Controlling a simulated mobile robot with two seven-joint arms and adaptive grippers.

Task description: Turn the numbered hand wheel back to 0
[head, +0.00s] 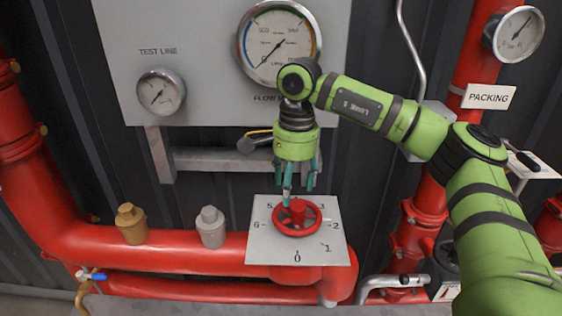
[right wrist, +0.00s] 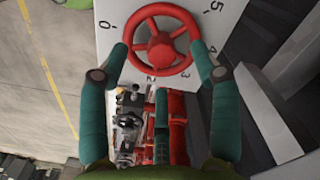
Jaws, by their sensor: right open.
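The red hand wheel (head: 298,217) sits on a white dial plate (head: 262,245) with numbers around it. 0 is at the bottom, 1 and 2 are at the right; the top of the dial is partly hidden by my gripper. I cannot tell which number the wheel is set to. My right gripper (head: 300,190) points down just above the wheel, its teal fingers spread. In the right wrist view, the wheel (right wrist: 160,50) shows between and beyond the two outer fingertips (right wrist: 158,52), and the gripper holds nothing. My left gripper is not in view.
A large gauge (head: 279,42) and a smaller test line gauge (head: 161,92) are on the panel above. Red pipes (head: 85,215) run below and left, with brass (head: 131,224) and grey (head: 211,227) fittings beside the plate. A grey bracket (head: 215,158) is behind the gripper.

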